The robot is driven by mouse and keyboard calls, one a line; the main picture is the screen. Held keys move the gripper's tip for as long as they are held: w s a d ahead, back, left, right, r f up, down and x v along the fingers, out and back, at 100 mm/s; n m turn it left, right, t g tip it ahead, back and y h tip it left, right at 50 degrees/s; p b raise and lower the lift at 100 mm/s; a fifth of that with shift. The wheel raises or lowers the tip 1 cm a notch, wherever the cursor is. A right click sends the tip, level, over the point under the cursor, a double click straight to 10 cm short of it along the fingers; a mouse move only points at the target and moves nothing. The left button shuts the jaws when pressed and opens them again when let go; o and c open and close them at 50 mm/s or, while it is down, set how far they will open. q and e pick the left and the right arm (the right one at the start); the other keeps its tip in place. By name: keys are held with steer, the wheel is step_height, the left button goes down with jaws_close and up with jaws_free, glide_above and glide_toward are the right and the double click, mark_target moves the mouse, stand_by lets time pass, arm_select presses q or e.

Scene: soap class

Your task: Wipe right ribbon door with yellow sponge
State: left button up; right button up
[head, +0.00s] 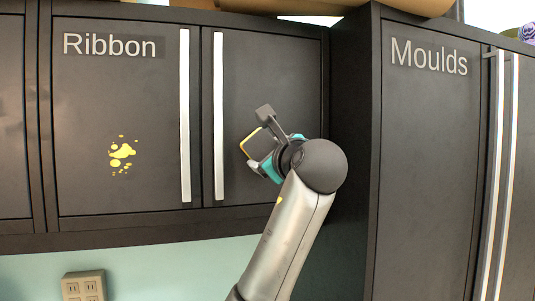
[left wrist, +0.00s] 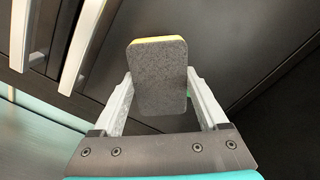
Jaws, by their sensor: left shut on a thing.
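The right ribbon door (head: 262,60) is a dark, closed cabinet door with a long pale vertical handle (head: 219,115) on its left side. My left gripper (head: 264,153) is in front of its lower right part and is shut on the sponge (head: 256,146). The sponge has a yellow edge and a dark face. In the left wrist view, the sponge (left wrist: 158,80) stands between the two fingers, grey face to the camera, yellow along its top edge. I cannot tell whether it touches the door. No stain shows on the door's visible part; my arm hides some. My right gripper is not in view.
The left door labelled Ribbon (head: 110,75) carries yellow splotches (head: 121,153). A tall Moulds cabinet (head: 425,160) stands forward at the right, close to my arm. A socket plate (head: 84,286) is on the teal wall below.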

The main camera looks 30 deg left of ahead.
arm_select(q)
steer(key=shift+x, duration=0.95)
steer(key=shift+w+d, duration=1.2)
steer(key=shift+w, duration=0.05)
steer(key=shift+w+d, duration=2.1)
steer(key=shift+w, duration=0.45)
steer(key=shift+s+a+b, duration=0.9)
steer(key=shift+s+a, duration=0.75)
steer(key=shift+s, duration=0.1)
steer(key=shift+s+a+b, duration=0.25)
steer(key=shift+s+a, duration=0.6)
steer(key=shift+s, duration=0.2)
steer(key=shift+s+a+b, duration=0.25)
steer(key=shift+s+a, duration=0.6)
steer(key=shift+s, duration=0.15)
steer(key=shift+d, duration=0.1)
